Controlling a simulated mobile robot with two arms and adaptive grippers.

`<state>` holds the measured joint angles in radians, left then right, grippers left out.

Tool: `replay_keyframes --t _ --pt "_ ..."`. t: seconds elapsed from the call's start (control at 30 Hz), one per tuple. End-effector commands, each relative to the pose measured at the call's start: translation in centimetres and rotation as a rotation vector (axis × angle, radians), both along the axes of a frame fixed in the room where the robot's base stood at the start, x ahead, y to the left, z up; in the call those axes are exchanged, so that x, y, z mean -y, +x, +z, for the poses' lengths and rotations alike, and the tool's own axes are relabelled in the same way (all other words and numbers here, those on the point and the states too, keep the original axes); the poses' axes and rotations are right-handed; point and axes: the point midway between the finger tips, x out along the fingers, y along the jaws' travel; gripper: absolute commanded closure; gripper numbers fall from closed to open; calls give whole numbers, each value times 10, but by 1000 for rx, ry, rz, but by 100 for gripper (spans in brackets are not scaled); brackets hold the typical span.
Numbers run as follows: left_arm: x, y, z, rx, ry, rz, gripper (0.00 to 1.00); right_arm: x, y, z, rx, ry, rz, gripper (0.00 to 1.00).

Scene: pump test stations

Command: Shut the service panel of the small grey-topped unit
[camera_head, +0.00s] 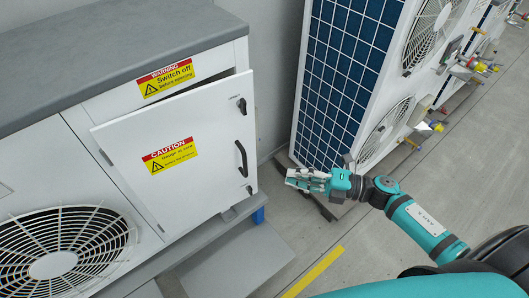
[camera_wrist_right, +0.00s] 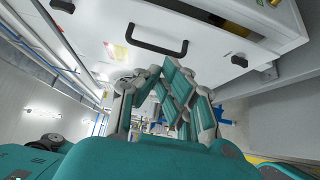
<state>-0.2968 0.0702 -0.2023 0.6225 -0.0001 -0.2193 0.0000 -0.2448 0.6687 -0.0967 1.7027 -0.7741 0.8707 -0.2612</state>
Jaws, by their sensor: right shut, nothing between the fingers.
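The small grey-topped unit (camera_head: 110,42) stands at the left in the head view. Its white service panel (camera_head: 205,125) is ajar: hinged at its left, its right edge stands out from the frame. A black handle (camera_head: 241,158) sits near that free edge. In the right wrist view the panel (camera_wrist_right: 90,25), its handle (camera_wrist_right: 157,44) and an opening with a yellow pipe inside show close by. My right gripper (camera_head: 292,179) is shut and empty, to the right of the panel's free edge and apart from it. It also shows in the wrist view (camera_wrist_right: 178,78). My left gripper is out of view.
A tall unit with a blue grille (camera_head: 345,75) and fans stands behind my right gripper, with pipes and valves farther right. A fan grille (camera_head: 62,250) is left of the panel. A grey step (camera_head: 235,262) lies below the panel. Floor with a yellow stripe (camera_head: 314,272) is clear.

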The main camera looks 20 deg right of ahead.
Motion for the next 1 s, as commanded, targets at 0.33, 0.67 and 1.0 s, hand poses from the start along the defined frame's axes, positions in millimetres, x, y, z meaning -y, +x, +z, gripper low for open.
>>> replay_keyframes --t 0.33,0.67,1.0 --pt "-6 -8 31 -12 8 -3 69 -64 40 6 0 4 1 100" --pt "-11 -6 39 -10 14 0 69 -69 75 1 -1 1 1 100" --pt "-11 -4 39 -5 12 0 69 -69 76 0 -1 1 2 100"
